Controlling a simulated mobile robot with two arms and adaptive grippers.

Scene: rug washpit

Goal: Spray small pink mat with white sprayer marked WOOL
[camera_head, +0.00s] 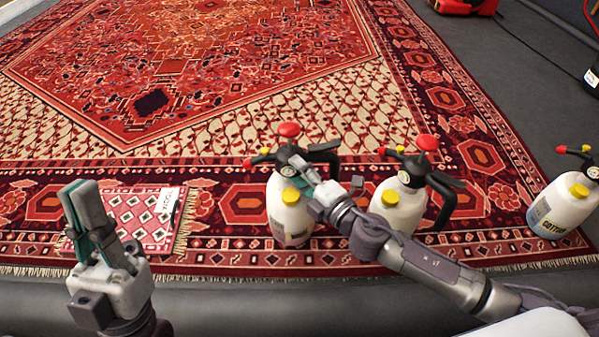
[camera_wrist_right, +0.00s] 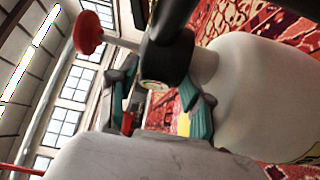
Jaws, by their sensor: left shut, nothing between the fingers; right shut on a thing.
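The small pink mat (camera_head: 135,222) has a white diamond pattern, a fringe and a white tag. It lies on the big red rug, partly behind my left gripper. My left gripper (camera_head: 82,205) is shut and empty, over the mat's left side. A white sprayer (camera_head: 290,218) with a black head, red knob and yellow cap stands upright right of the mat, its nozzle pointing left. My right gripper (camera_head: 308,178) is shut on its head. The right wrist view shows the gripper (camera_wrist_right: 168,118) at the sprayer's black neck (camera_wrist_right: 170,60). Its label is not readable.
A second white sprayer (camera_head: 403,205) stands close to the right, partly behind my right arm. A third sprayer (camera_head: 562,208), with a label that seems to read COTTON, is at the right edge. The patterned rug (camera_head: 220,80) fills the floor ahead. A red object (camera_head: 465,5) is far back.

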